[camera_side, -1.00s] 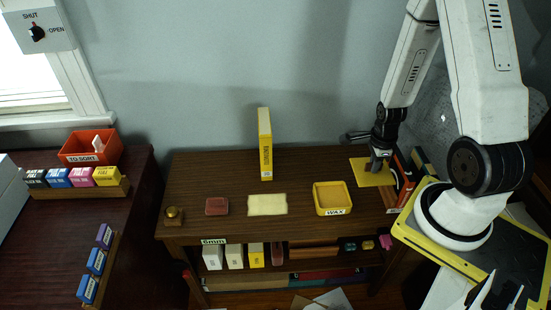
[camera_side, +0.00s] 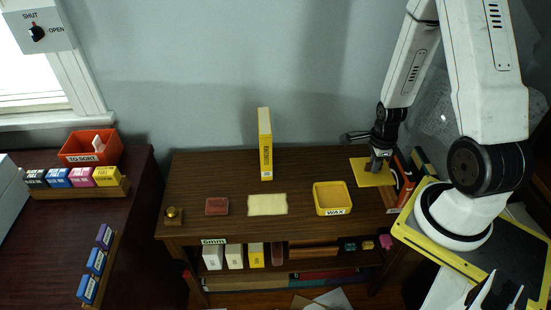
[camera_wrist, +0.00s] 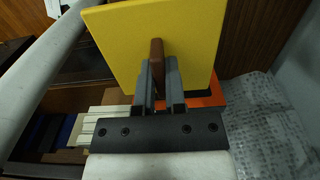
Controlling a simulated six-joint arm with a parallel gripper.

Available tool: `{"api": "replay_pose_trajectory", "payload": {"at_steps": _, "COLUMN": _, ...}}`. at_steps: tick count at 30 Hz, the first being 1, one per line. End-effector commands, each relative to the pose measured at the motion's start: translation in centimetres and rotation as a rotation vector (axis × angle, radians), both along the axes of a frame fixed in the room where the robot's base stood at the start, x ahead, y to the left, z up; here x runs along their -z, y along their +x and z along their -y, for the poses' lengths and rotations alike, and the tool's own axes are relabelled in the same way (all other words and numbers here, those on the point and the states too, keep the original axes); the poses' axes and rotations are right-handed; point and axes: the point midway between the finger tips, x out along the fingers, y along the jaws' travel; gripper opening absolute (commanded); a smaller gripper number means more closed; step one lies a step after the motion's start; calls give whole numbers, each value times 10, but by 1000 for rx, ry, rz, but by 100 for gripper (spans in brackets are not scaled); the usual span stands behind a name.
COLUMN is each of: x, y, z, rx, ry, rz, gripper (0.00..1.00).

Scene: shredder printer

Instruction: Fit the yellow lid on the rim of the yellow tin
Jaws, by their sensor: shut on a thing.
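The yellow lid (camera_side: 368,176) is a flat square plate at the right end of the wooden table. In the wrist view the lid (camera_wrist: 150,28) fills the top middle, with a brown upright handle (camera_wrist: 157,52) at its centre. My gripper (camera_side: 377,166) is shut on that handle; its fingers (camera_wrist: 158,88) sit on both sides of it. The side view does not clearly show whether the lid touches the table. The yellow tin (camera_side: 331,198), labelled WAX, stands open on the table to the left of the lid, apart from it.
Upright books (camera_side: 402,178) stand close to the right of the lid. A tall yellow box (camera_side: 265,145), a cream sheet (camera_side: 267,204), a dark red block (camera_side: 217,206) and a brass object (camera_side: 173,215) are on the table further left. The table between tin and lid is clear.

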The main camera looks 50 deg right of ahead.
Motion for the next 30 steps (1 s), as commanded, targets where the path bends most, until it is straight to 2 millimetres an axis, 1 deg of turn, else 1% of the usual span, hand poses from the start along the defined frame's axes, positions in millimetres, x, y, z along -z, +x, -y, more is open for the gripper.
{"api": "replay_pose_trajectory", "payload": {"at_steps": 16, "x": 0, "y": 0, "z": 0, "rx": 0, "ry": 0, "rz": 0, "gripper": 0}}
{"api": "replay_pose_trajectory", "payload": {"at_steps": 20, "x": 1, "y": 3, "z": -2, "rx": -1, "ry": 0, "rz": 0, "gripper": 0}}
{"api": "replay_pose_trajectory", "payload": {"at_steps": 26, "x": 4, "y": 18, "z": -11, "rx": -7, "ry": 0, "rz": 0, "gripper": 0}}
{"api": "replay_pose_trajectory", "payload": {"at_steps": 30, "x": 8, "y": 35, "z": -23, "rx": -12, "ry": 0, "rz": 0, "gripper": 0}}
